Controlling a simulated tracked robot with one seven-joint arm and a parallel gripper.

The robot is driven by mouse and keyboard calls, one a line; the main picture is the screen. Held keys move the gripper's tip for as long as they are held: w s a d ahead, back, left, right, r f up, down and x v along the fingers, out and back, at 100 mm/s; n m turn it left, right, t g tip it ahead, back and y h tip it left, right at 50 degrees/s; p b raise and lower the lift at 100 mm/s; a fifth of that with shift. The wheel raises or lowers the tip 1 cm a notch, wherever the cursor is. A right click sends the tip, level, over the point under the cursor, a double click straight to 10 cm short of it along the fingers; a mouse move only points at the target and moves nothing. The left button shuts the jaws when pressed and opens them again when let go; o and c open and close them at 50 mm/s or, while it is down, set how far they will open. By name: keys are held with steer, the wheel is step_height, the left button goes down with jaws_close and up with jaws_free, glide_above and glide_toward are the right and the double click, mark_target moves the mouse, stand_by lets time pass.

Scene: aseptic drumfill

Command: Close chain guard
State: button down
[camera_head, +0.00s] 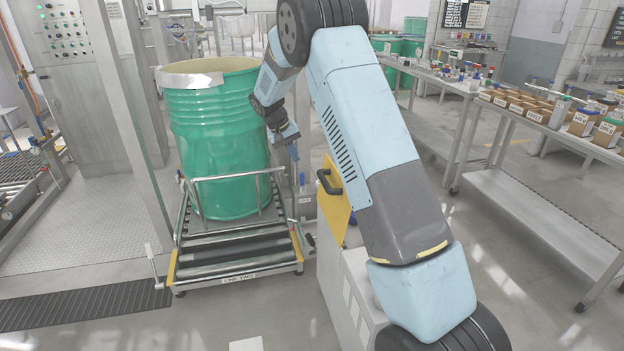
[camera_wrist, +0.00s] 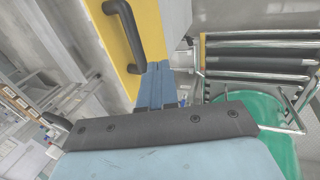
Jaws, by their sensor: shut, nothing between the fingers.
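My gripper (camera_head: 293,155) is shut and empty, pointing down to the left of the handle. In the wrist view its blue fingers (camera_wrist: 157,70) lie together, beside the handle's lower end, and no grip on it shows. I cannot tell whether they touch the panel.
A green drum (camera_head: 215,140) stands on the roller conveyor (camera_head: 232,262), close left of my gripper. A pale cabinet (camera_head: 345,290) stands below the yellow panel. Tables with boxes and bottles (camera_head: 560,115) are at the right. Floor is clear at the lower left.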

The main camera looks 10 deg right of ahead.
steer(key=w+d+r+x, duration=0.1)
steer(key=d+x, duration=0.1)
steer(key=x, duration=1.1)
steer(key=shift+d, duration=0.3)
